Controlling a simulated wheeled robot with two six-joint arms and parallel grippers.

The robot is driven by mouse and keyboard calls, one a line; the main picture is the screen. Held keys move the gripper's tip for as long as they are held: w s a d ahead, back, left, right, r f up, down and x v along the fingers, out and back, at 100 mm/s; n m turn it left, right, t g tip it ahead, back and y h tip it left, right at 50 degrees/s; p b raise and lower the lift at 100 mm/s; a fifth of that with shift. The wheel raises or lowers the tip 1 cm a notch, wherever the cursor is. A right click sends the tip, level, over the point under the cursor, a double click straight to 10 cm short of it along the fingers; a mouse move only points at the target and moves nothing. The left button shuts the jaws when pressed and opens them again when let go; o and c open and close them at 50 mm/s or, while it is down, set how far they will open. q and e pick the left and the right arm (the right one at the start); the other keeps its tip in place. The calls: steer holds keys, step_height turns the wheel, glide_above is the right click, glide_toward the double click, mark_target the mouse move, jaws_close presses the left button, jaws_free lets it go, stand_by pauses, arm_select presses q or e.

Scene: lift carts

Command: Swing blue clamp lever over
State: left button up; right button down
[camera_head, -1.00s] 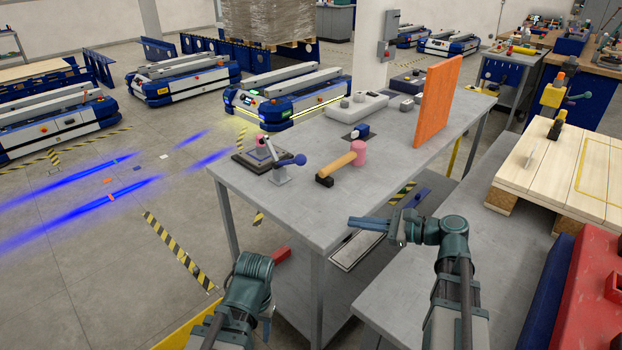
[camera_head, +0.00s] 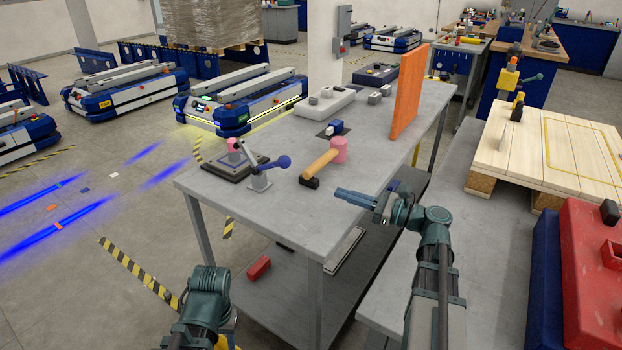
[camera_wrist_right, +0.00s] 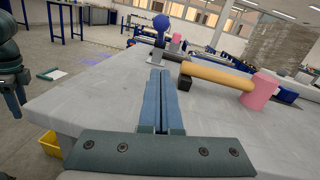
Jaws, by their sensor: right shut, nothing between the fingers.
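The blue-knobbed clamp lever (camera_head: 270,167) stands on a grey bracket near the left end of the grey table (camera_head: 230,205). The knob (camera_wrist_right: 161,22) also shows in the right wrist view, beyond my fingers. My right gripper (camera_head: 340,191) is shut and empty, above the table's front edge and to the right of the lever, apart from it. It shows in the right wrist view (camera_wrist_right: 161,74) with its fingers together. My left arm is at the bottom left, but its fingers are not visible.
A mallet with a pink head (camera_head: 339,149) and wooden handle lies between the lever and my right gripper. A dark plate with a pink piece (camera_head: 232,144) is beside the lever. An orange panel (camera_head: 408,90) stands farther back. The table's front middle is clear.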

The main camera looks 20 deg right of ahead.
steer(key=x, duration=0.9)
steer(key=shift+w+a, duration=0.2)
steer(key=shift+a, duration=0.05)
steer(key=r+p, duration=0.1)
steer(key=w+a+r+p, duration=0.1)
steer(key=p, duration=0.1)
steer(key=shift+a+r, duration=0.3)
steer(key=shift+a, duration=0.05)
steer(key=shift+w+a+r, duration=0.25)
